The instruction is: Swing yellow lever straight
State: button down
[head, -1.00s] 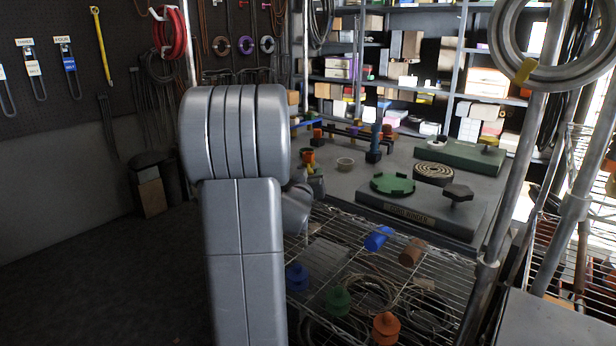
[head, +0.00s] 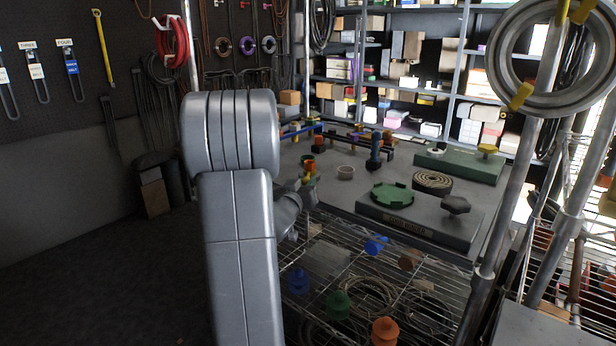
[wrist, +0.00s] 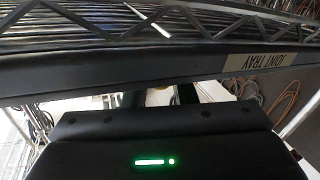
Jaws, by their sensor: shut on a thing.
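My gripper (wrist: 158,94) shows in the wrist view as a dark body with a green light and two dark fingers set apart. In the head view my grey arm stands in the middle and my gripper is not clearly seen. I cannot identify the yellow lever for certain. A yellow knob (head: 487,149) stands on a green plate (head: 450,164) at the back right of the bench. A small orange and yellow piece (head: 310,168) shows beside my arm.
The grey bench (head: 345,195) carries a green notched disc (head: 393,196), a black knob (head: 455,204) and a blue upright (head: 375,152). Below, a wire shelf holds cables and knobs, including an orange one (head: 385,331). A metal post (head: 500,215) stands at the right.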

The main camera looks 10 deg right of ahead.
jog(key=m+g+h+p, duration=0.1)
jog(key=p, duration=0.1)
jog(key=w+a+m+g+h+p, duration=0.1)
jog(key=p, duration=0.1)
jog(key=a+m+g+h+p, duration=0.1)
jog(key=h+p, duration=0.1)
jog(key=shift+w+a+r, duration=0.2)
jog(key=shift+r, duration=0.05)
jog(key=shift+w+a+f+m+g+h+p, duration=0.1)
jog(key=shift+w+a+m+g+h+p, duration=0.2)
jog(key=shift+m+g+h+p, duration=0.35)
jog(key=shift+w+a+f+m+g+h+p, duration=0.1)
jog(key=shift+w+a+m+g+h+p, duration=0.2)
jog(key=shift+m+g+p, duration=0.45)
jog(key=shift+w+a+f+m+g+h+p, duration=0.2)
jog(key=shift+m+g+h+p, duration=0.3)
jog(key=shift+g, duration=0.4)
jog(key=shift+r, duration=0.15)
jog(key=c, duration=1.2)
grip_release()
jog(key=b+v, duration=0.1)
jog(key=v, duration=1.2)
jog(key=shift+a, duration=0.35)
jog(key=shift+d, duration=0.1)
